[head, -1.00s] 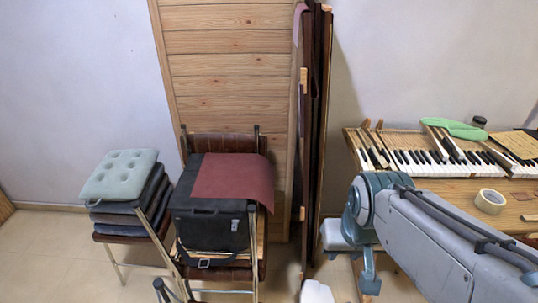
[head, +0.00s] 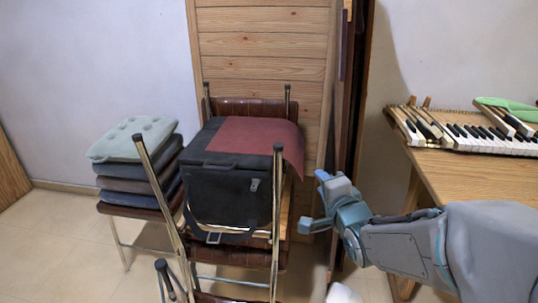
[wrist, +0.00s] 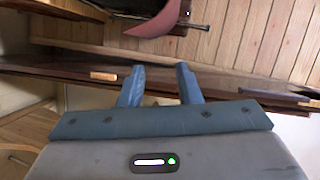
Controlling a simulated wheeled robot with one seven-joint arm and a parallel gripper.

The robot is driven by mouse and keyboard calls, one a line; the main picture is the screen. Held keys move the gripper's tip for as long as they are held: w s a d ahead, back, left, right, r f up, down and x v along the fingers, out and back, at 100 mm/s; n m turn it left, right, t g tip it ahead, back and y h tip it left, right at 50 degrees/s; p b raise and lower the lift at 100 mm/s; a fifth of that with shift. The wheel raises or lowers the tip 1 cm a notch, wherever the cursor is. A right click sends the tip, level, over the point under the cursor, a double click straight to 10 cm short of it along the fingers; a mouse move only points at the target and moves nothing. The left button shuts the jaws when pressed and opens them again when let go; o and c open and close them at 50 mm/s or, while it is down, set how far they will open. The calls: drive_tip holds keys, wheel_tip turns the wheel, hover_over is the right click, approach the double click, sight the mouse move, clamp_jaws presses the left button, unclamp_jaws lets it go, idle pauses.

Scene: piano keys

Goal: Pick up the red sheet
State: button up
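The dark red sheet (head: 262,135) lies on top of a black bag (head: 225,190) that rests on a chair, and its right edge hangs over the side. My gripper (head: 314,201) is to the right of the sheet and lower, apart from it. In the wrist view its two blue fingers (wrist: 160,72) are spread with nothing between them, so it is open. A reddish curved flap, apparently the sheet's hanging edge (wrist: 162,22), shows beyond the fingers at the top of the wrist view.
Dark boards (head: 352,120) lean upright behind my gripper beside a wooden panel (head: 265,45). A chair stacked with cushions (head: 133,140) stands at left. A chair's metal leg (head: 278,220) rises in front of the bag. A table with piano keys (head: 470,170) is at right.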

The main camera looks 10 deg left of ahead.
drive_tip(key=w+a+f+m+t+y+p, duration=0.1)
drive_tip(key=w+a+f+m+y+p, duration=0.1)
drive_tip(key=a, duration=0.3)
drive_tip(key=shift+w+a+f+t+y+p, duration=0.2)
drive_tip(key=shift+w+f+t+y+p, duration=0.15)
drive_tip(key=shift+f+y+p, duration=0.35)
drive_tip(key=shift+r+p, duration=0.15)
drive_tip(key=shift+p, duration=0.4)
drive_tip(key=p+x, duration=0.4)
drive_tip(key=x, duration=0.7)
drive_tip(key=shift+p, duration=0.35)
drive_tip(key=shift+w+d, duration=0.1)
drive_tip(key=shift+d, duration=0.1)
clamp_jaws()
